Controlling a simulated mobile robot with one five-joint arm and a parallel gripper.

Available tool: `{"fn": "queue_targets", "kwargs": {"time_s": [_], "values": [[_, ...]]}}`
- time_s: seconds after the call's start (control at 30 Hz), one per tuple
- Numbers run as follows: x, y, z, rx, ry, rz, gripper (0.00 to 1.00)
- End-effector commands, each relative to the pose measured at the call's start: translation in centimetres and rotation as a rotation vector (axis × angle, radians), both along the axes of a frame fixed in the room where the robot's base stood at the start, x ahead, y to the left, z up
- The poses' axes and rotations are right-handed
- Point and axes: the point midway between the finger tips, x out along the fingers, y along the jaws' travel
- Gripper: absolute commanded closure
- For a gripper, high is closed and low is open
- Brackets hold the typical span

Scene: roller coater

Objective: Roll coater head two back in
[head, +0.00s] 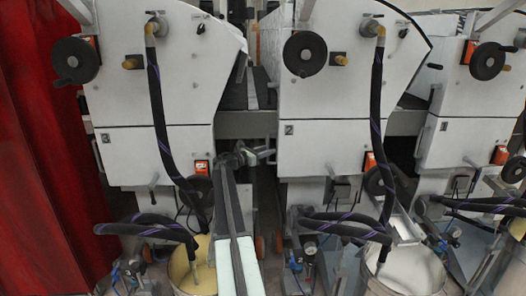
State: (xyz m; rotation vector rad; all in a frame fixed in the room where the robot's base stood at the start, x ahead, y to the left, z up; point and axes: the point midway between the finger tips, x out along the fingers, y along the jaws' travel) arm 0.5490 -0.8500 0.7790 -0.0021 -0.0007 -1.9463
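Coater head two (345,100) is the white cabinet in the middle of the head view, marked with a small "2". It has a black handwheel (305,54) at its upper left and a dark hose (377,120) down its right part. A small upright handle (331,187) shows near its lower edge. My gripper (268,154) is at the end of my arm, left of head two's lower front, before the gap between heads two and three. It appears apart from the head, but depth is unclear. Its fingers are too small to tell open or shut.
Coater head three (135,105) stands to the left and head one (475,95) to the right. Buckets of yellow (190,275) and whitish (410,270) liquid stand low in front, with hoses across them. A red curtain (45,150) hangs at far left.

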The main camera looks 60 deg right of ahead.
Motion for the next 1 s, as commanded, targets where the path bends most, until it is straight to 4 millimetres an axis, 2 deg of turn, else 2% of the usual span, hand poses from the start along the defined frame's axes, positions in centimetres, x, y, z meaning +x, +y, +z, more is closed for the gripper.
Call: {"fn": "queue_targets", "kwargs": {"time_s": [0.03,0.8,0.87,1.0], "values": [[-1.2,-0.4,0.1,-0.002,0.002,-0.019,0.64],[0.2,0.0,0.1,-0.001,0.0,-0.001,0.64],[0.2,0.0,0.4,-0.001,0.0,-0.001,0.64],[0.2,-0.1,2.7,-0.001,0.0,-0.001,0.64]]}}
